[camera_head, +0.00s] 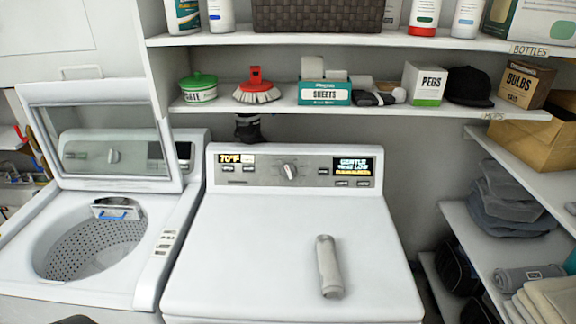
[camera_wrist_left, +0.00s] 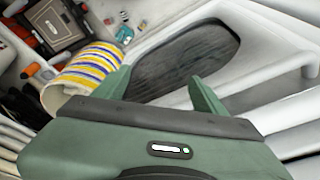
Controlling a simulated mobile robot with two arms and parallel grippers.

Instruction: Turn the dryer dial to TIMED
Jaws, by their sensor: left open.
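The dryer (camera_head: 290,250) is the white machine on the right, with its top closed. Its round grey dial (camera_head: 289,171) sits mid-panel between two lit displays; the exact mark it points to is too small to read. My right gripper is in neither view.
The washer (camera_head: 150,245) stands left with its lid (camera_head: 105,135) raised. A grey rolled item (camera_head: 329,266) lies on the dryer top. A loaded shelf (camera_head: 360,109) hangs above the panel. A striped roll (camera_wrist_left: 85,70) is near my left gripper.

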